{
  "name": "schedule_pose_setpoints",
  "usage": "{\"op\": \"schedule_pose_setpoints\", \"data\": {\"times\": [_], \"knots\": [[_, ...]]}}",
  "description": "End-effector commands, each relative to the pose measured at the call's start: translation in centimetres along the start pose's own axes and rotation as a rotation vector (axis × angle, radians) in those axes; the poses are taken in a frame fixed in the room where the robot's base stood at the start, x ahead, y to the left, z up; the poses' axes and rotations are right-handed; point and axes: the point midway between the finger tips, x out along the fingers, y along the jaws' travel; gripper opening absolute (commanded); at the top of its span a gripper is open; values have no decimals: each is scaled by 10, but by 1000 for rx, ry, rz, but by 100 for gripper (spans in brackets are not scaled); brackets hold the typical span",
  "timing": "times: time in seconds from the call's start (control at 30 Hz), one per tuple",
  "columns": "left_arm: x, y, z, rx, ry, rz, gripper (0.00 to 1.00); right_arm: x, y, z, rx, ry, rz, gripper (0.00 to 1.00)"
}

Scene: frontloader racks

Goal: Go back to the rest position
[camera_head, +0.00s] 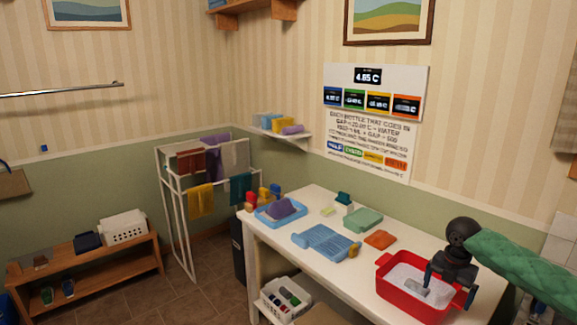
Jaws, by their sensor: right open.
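My right gripper (449,287) is at the lower right, pointing down over the red tub (384,285) on the white table. Its two dark blue fingers stand apart, so it is open. A small grey object (416,288) lies in the pale, foamy-looking contents of the tub, beside the left finger. I see nothing held between the fingers. My right arm comes in from the right edge in a green quilted sleeve. My left gripper is not in view.
The white table (372,250) carries a blue ribbed board (325,242), a blue tray (262,216) with a purple cloth, a green container (363,220) and an orange cloth (380,240).

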Motion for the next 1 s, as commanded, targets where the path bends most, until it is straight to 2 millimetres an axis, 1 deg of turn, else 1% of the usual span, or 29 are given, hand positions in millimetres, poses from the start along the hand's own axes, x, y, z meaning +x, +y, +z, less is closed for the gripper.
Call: {"op": "schedule_pose_setpoints", "data": {"times": [0.03, 0.23, 0.37, 0.47, 0.57, 0.67, 0.8, 1.0], "knots": [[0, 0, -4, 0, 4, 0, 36, 5, 4, -7, 2, 2, 2, 98], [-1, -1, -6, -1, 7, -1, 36, 22, 12, -26, 28, -1, 9, 98], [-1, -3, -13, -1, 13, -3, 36, 35, 19, -42, 50, -2, 17, 98], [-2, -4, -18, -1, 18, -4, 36, 47, 25, -56, 73, -1, 25, 98], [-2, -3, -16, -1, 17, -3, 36, 60, 31, -75, 101, -1, 37, 98], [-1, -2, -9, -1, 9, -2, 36, 78, 39, -100, 143, 3, 54, 98], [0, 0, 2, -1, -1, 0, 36, 105, 48, -145, 230, 15, 90, 98], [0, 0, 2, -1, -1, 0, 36, 135, 55, -206, 383, 41, 146, 98]]}}
